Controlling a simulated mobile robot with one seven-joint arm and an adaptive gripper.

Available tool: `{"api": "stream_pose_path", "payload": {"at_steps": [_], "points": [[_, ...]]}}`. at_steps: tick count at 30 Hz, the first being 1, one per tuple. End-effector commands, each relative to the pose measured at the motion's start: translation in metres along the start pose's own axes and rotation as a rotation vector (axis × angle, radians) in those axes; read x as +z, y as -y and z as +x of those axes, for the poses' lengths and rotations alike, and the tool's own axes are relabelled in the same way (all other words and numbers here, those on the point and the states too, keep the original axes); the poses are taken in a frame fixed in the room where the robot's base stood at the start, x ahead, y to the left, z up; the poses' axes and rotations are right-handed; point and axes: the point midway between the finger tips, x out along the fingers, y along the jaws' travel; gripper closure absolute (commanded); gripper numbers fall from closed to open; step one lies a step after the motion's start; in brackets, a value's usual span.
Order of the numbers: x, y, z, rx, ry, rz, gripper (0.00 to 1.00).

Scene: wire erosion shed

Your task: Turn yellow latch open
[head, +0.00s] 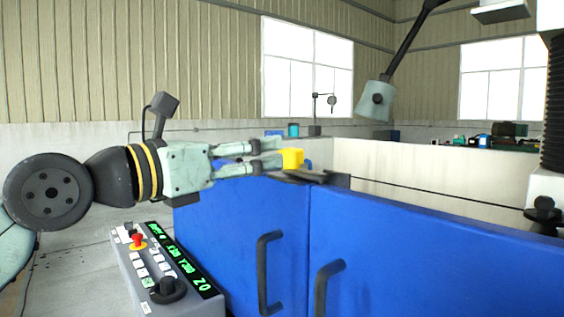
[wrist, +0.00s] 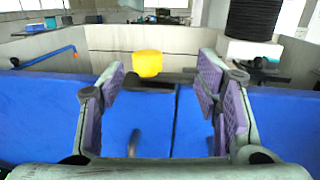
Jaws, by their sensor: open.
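The yellow latch (head: 292,158) is a small yellow block at the top edge of the blue doors, near where they meet. In the wrist view the yellow latch (wrist: 147,63) shows between and beyond the fingers, left of the middle, with a dark bar beside it. My gripper (head: 272,154) reaches in from the left at about the latch's height, its fingertips close to it. In the wrist view my gripper (wrist: 163,85) has its purple-padded fingers wide apart with nothing between the pads. I cannot tell whether a finger touches the latch.
The blue doors (head: 400,245) have two dark handles (head: 268,272). A control panel (head: 165,270) with a red button stands below my arm. A pale tank wall (head: 400,170) lies behind the doors. A lamp (head: 376,100) hangs above. A blue pipe (wrist: 45,56) runs left of the latch.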

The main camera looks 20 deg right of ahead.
Motion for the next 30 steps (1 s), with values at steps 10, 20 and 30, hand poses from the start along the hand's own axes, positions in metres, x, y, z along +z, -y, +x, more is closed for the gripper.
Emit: {"api": "stream_pose_path", "payload": {"at_steps": [10,20,30], "points": [[-0.018,-0.017,0.038,0.043,-0.070,0.016,0.42],[-0.021,-0.019,0.097,0.041,-0.066,0.016,0.42],[-0.023,-0.021,0.113,0.043,-0.063,0.015,0.42]]}}
